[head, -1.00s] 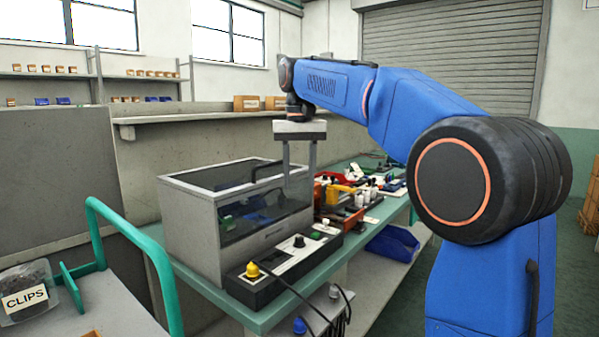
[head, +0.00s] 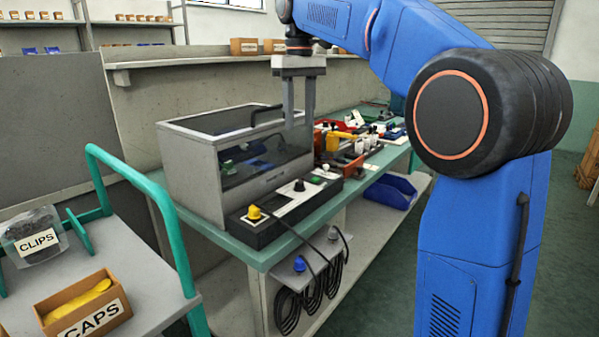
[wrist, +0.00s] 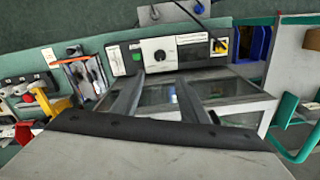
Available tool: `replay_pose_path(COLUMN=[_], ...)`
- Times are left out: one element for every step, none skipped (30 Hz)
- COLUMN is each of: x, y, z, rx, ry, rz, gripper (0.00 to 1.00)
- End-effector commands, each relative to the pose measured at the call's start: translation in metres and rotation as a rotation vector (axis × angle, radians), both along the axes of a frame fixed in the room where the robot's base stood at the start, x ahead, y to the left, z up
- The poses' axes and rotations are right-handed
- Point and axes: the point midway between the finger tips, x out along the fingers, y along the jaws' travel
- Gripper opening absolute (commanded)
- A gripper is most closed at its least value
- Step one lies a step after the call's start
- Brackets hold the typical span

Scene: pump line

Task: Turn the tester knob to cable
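The tester is a low black box with a pale panel (head: 283,204), at the front of the bench beside a grey clear-windowed case. My gripper (head: 299,124) is above and behind the tester, near the case. Its fingers are apart and empty; they also show in the wrist view (wrist: 160,80).
The grey case (head: 190,170) with a black top handle stands right behind the tester. Tools and red trays (head: 350,165) lie further along the bench. A black cable (head: 300,235) hangs over the front edge. A green-railed cart (head: 160,290) is at the left.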

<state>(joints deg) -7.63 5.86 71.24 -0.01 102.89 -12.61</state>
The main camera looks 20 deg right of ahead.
Motion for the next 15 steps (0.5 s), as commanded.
replay_pose_path(x=[0.000,0.000,0.000,0.000,0.000,0.001,0.001,0.001,0.001,0.001,0.001,0.000,0.000,0.000,0.000], y=[0.000,0.000,0.000,0.000,0.000,0.000,0.000,0.000,0.000,0.000,0.000,0.000,0.000,0.000,0.000], z=[0.000,0.000,0.000,0.000,0.000,-0.001,-0.001,-0.002,-0.004,-0.006,-0.009,-0.013,-0.017,-0.021,-0.028], rx=[0.000,0.000,0.000,0.000,0.000,0.000,0.000,0.000,0.000,0.000,0.000,0.000,0.000,0.000,0.000], ry=[0.000,0.000,0.000,0.000,0.000,0.000,0.000,0.001,0.000,0.001,0.001,0.002,0.003,0.002,0.003], rz=[0.052,0.083,0.118,0.139,0.156,0.174,0.182,0.188,0.192,0.193,0.193,0.192,0.192,0.191,0.191], gripper=[0.40,0.40,0.40,0.40,0.40,0.40,0.40,0.40,0.40,0.40,0.40,0.40,0.40,0.40,0.40])
